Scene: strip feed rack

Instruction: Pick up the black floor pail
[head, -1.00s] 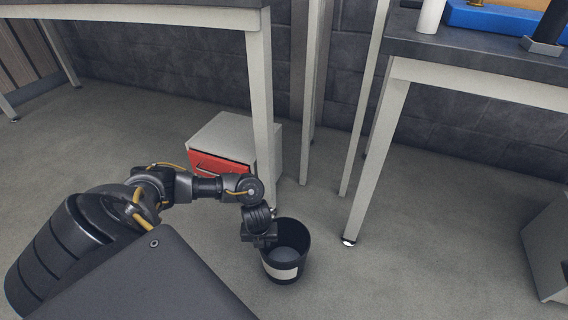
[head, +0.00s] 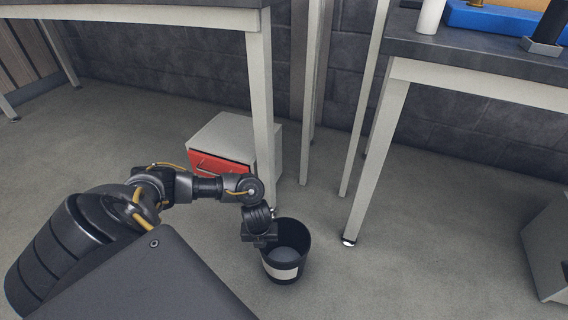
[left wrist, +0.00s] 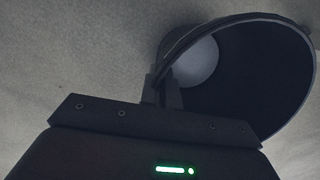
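The black floor pail (head: 296,256) stands upright on the floor below the tables, with a white label on its front and a grey inside bottom. My left gripper (head: 264,243) is at the left side of its rim. In the left wrist view the pail (left wrist: 255,75) opens at the upper right. There the two fingers of my left gripper (left wrist: 162,90) are close together, one on each side of the rim, and look shut on it. The fingertips are partly hidden by the pail wall. My right gripper is not in view.
A light cabinet with a red drawer front (head: 222,164) stands behind my arm, beside a table leg (head: 262,110). Another table's leg (head: 375,160) stands right of the pail. A grey box (head: 548,250) is at the far right. Floor in front of the pail is clear.

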